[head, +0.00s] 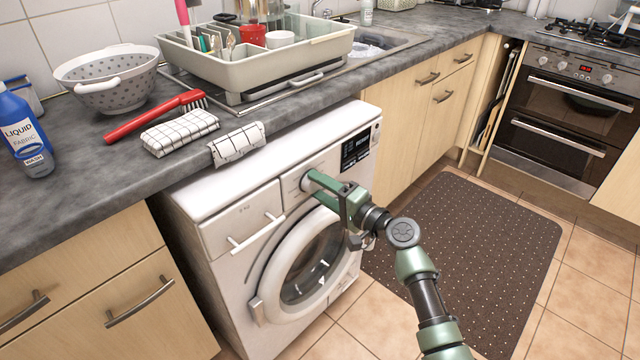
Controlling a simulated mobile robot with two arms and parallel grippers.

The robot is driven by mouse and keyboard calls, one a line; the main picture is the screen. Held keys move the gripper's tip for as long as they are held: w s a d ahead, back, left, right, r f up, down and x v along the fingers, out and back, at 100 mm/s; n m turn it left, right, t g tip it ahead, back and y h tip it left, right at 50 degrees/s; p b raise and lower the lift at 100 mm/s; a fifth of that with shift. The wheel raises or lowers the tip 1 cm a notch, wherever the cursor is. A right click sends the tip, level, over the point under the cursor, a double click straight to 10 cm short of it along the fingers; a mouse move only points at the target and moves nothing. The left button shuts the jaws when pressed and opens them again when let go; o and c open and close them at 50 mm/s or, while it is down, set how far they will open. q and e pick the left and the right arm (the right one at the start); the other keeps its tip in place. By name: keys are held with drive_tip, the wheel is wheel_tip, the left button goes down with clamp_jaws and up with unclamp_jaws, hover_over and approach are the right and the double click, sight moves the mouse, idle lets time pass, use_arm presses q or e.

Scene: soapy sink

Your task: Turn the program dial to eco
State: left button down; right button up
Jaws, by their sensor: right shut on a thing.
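The white washing machine (228,255) stands under the grey worktop, its round door (312,265) facing front. The program dial (305,183) is on its front panel, left of the black display (355,148). My right gripper (312,182) is at the dial, its green fingers shut on it. The fingers hide most of the dial, and I cannot read which program it points to. My left gripper is not in view.
The detergent drawer (243,222) is left of the dial. A checked cloth (237,143) hangs over the worktop edge above the machine. The dark mat (470,250) and tiled floor on the right are clear.

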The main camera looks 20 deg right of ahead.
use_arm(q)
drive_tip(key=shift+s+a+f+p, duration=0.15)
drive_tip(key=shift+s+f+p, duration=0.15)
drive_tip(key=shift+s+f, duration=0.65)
use_arm(e)
drive_tip(key=shift+m, duration=0.9)
drive_tip(key=o, duration=1.4)
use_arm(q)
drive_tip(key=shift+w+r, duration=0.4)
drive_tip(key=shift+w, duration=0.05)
use_arm(e)
drive_tip(key=v, duration=0.8)
